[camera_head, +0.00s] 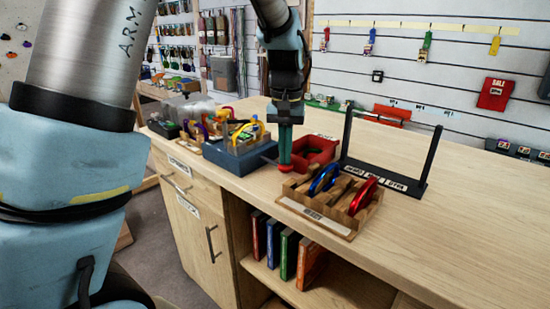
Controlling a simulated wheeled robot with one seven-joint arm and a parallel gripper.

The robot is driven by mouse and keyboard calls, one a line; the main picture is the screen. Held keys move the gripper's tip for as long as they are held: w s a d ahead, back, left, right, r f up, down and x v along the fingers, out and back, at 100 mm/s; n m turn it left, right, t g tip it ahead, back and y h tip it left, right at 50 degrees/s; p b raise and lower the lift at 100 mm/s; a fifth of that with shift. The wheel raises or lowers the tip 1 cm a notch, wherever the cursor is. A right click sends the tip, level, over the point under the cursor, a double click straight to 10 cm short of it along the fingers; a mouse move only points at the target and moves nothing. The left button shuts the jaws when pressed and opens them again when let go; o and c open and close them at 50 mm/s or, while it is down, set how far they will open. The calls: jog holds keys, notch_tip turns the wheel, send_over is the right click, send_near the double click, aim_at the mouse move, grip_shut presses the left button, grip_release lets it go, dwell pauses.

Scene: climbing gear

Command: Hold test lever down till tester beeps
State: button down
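The tester appears to be the blue-grey box (235,157) near the counter's front edge, with yellow and clear parts on top. A dark lever (268,158) reaches from its right side to a red knob (285,168). My gripper (286,158) points straight down over the knob, with its teal fingers close together as one narrow column. The fingertips look in contact with the top of the knob, but exact contact is hard to tell. Nothing is visible held between them. The lever's far side is partly hidden by the fingers.
A wooden rack (325,222) with blue and red carabiners stands close to the right of the knob. A red tray (322,146) lies behind it, and a black two-post stand (382,178) is farther right. Bins crowd the left; the counter's right side (470,215) is clear.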

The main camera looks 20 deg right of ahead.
jog(key=shift+f+b, duration=0.4)
jog(key=shift+f, duration=0.45)
notch_tip(320, 180, up, 10)
jog(key=p, duration=0.8)
jog(key=shift+f, duration=0.15)
jog(key=w+a+f+n, duration=0.2)
jog(key=a, duration=1.2)
jog(key=s+a+f+n, duration=0.1)
jog(key=s+a, duration=0.2)
jog(key=a, duration=0.5)
jog(key=s+a+f+n+t, duration=0.1)
jog(key=s+a+n, duration=0.1)
jog(key=a, duration=0.6)
jog(key=shift+s+f+t, duration=0.3)
jog(key=shift+s, duration=0.25)
